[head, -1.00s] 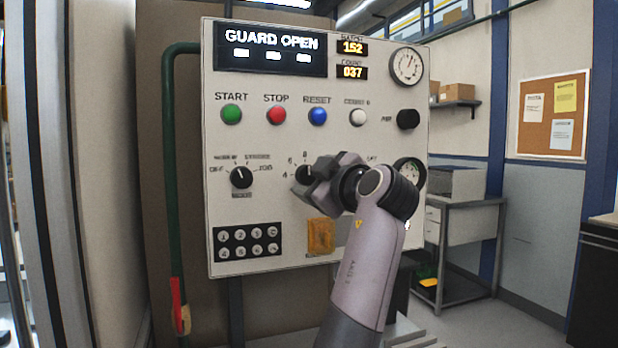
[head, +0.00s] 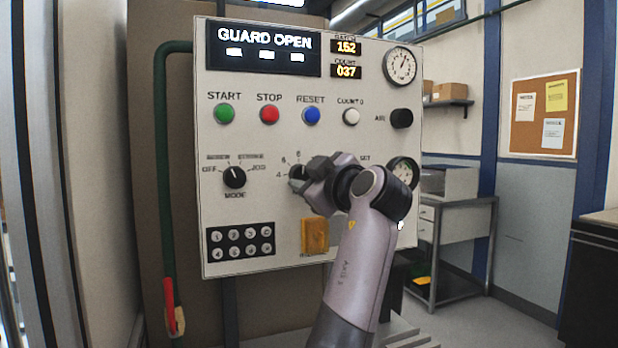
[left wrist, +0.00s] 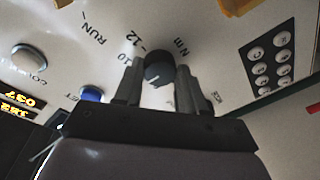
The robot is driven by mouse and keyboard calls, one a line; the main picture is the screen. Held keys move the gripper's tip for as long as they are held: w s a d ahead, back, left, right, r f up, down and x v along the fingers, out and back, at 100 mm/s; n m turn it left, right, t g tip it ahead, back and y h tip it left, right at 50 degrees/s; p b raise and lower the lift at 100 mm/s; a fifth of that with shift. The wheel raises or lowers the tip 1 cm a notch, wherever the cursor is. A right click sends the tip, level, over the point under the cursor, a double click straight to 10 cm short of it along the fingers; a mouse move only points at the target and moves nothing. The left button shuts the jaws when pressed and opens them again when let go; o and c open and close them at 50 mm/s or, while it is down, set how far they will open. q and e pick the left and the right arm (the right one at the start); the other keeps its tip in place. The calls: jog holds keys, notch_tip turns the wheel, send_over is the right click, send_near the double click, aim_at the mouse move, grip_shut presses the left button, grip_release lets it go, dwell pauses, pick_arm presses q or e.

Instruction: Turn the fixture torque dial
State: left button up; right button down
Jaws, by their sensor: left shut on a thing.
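The torque dial (head: 296,173) is a small dark round knob on the white control panel, with scale numbers 4, 6 and 8 showing. My left gripper (head: 302,183) is at the dial and hides most of its right side and the scale there. In the left wrist view, the dial (left wrist: 158,70) sits between the two fingers, and the gripper (left wrist: 159,86) is shut on it. The marks 10, 12, RUN and Nm show around it. The dial's exact setting is hard to read. My right gripper is not in view.
The mode knob (head: 234,177) is left of the dial. Start, stop, reset and white count buttons (head: 351,117) run above. A keypad (head: 240,243) and a yellow-orange block (head: 314,236) sit below. The display reads GUARD OPEN.

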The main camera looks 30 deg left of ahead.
pick_arm(q)
jog(key=m, duration=0.5)
jog(key=shift+a+t+p, duration=0.1)
jog(key=shift+t+p, duration=0.2)
jog(key=shift+p, duration=0.05)
jog(key=m+p, duration=0.1)
jog(key=m, duration=0.3)
jog(key=shift+s+m, duration=0.1)
jog(key=shift+m, duration=0.3)
jog(key=m+t+p, duration=0.1)
jog(key=m, duration=0.3)
jog(key=shift+a, duration=0.1)
jog(key=shift+s+m+t+p, duration=0.15)
jog(key=shift+m+t+p, duration=0.35)
jog(key=shift+m+p, duration=1.3)
jog(key=shift+m+b, duration=0.4)
jog(key=shift+m, duration=0.2)
jog(key=o, duration=1.1)
jog(key=shift+f, duration=0.1)
